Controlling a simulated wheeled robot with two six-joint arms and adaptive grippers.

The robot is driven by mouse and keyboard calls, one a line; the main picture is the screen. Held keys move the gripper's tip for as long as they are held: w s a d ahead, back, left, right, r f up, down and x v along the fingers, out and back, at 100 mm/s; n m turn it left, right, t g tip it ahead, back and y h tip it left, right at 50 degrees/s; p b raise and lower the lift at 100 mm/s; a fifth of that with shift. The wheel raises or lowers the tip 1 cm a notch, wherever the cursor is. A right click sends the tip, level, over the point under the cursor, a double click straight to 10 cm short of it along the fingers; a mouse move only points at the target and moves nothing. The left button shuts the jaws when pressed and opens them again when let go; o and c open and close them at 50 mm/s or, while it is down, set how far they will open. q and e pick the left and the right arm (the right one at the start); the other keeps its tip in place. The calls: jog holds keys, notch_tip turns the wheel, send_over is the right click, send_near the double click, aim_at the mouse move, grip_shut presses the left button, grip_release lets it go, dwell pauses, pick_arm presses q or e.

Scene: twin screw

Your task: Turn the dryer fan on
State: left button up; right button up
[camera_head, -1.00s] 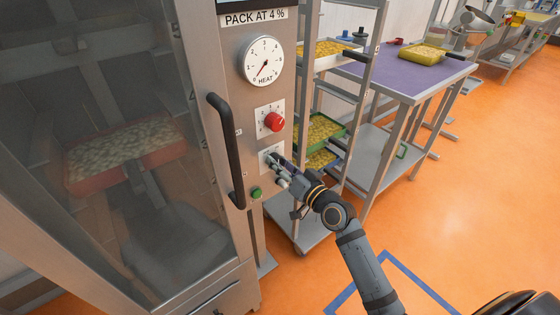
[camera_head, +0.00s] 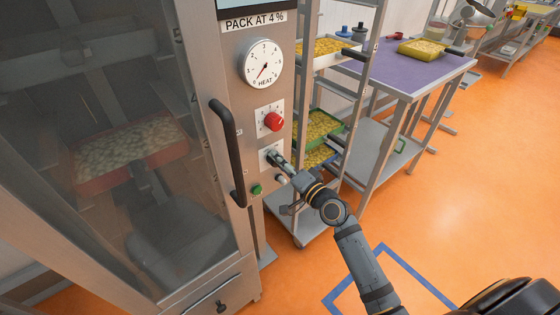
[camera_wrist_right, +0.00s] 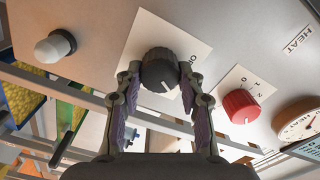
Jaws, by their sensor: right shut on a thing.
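The dryer is a steel cabinet with a glass door, left in the head view. Its front panel (camera_head: 243,153) carries a red knob (camera_head: 273,121) and, below it, a black knob (camera_wrist_right: 159,70) on a white plate (camera_wrist_right: 136,36). My right gripper (camera_head: 273,158) is at that lower plate. In the right wrist view, my right gripper (camera_wrist_right: 160,78) has one finger on each side of the black knob and is shut on it. The knob's white mark points down and slightly right in that view. Lettering on the plate is partly hidden. My left gripper is not in view.
A black door handle (camera_head: 228,150) stands out left of the knobs, with a green button (camera_head: 257,190) below. The heat dial (camera_head: 262,64) is above. A rack of trays (camera_head: 319,127) stands close on the right, before a purple-topped table (camera_head: 400,72).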

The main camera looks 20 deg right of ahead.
dwell(0.4)
jog(key=o, duration=1.2)
jog(key=v, duration=1.2)
